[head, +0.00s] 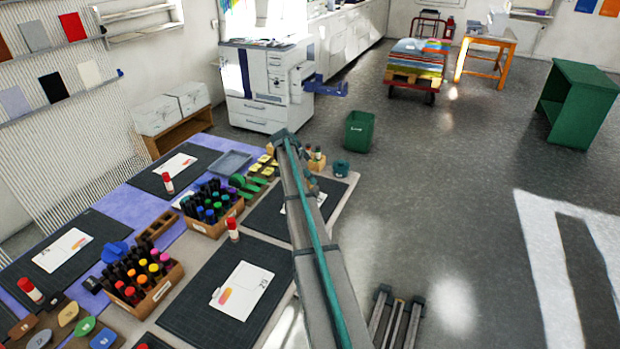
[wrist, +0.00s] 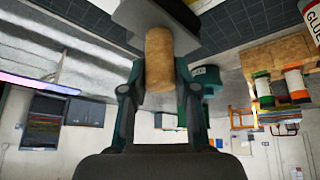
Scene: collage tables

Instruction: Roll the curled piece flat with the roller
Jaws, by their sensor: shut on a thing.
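In the wrist view my gripper (wrist: 158,95) is shut on a tan, wood-like cylinder (wrist: 159,50), which looks like the handle of the roller. A grey-white block (wrist: 150,15) sits at the handle's far end, partly cut off by the frame. Another card (head: 318,198) on the far right mat (head: 265,220) is partly behind my arm.
Marker boxes (head: 205,226) (head: 155,295) and a red-capped glue stick (head: 233,230) stand among the mats. In the wrist view a glue container (wrist: 312,20) and a wooden holder (wrist: 275,55) with bottles are at right. The floor right of the table is open.

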